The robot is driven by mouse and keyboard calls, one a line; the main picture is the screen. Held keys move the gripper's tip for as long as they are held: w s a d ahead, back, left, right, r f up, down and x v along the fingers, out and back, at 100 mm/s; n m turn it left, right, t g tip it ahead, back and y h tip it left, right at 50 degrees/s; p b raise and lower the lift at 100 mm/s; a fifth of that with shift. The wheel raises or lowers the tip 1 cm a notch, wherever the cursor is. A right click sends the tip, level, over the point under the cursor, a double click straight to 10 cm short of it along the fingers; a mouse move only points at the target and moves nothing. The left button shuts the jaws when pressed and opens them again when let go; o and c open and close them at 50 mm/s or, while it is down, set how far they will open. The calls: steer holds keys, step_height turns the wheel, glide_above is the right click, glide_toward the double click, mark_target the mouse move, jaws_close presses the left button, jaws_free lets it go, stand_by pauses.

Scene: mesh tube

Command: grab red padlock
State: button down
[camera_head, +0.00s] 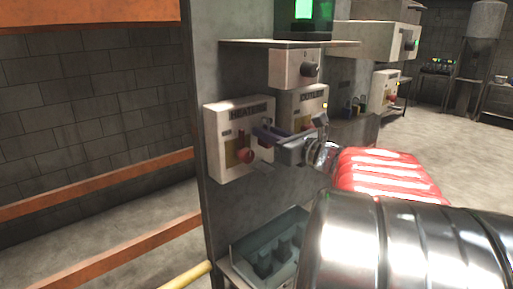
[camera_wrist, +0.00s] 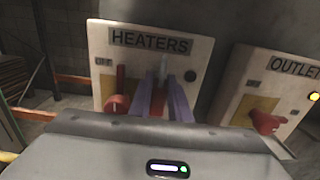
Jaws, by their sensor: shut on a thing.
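The red padlock (camera_wrist: 158,104) shows in the wrist view as a red body between the two purple fingers of my gripper (camera_wrist: 164,84). A pale upright piece, probably its shackle, stands just above it. My gripper is shut on the padlock in front of the right half of the HEATERS box (camera_wrist: 140,62). In the head view my gripper (camera_head: 260,133) reaches the HEATERS box (camera_head: 228,115) from the right, and I cannot make out the padlock there. Whether the padlock touches the box is unclear.
A red switch handle (camera_wrist: 117,100) is left of my fingers on the HEATERS box. The OUTLET box (camera_wrist: 255,95) with its red knob (camera_wrist: 266,121) is close on the right. A grey tray (camera_head: 270,245) is below, and a yellow rail (camera_head: 187,277) is at lower left.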

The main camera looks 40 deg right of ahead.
steer(key=s, duration=1.9)
steer(key=shift+s+d, duration=0.25)
steer(key=shift+s, duration=0.05)
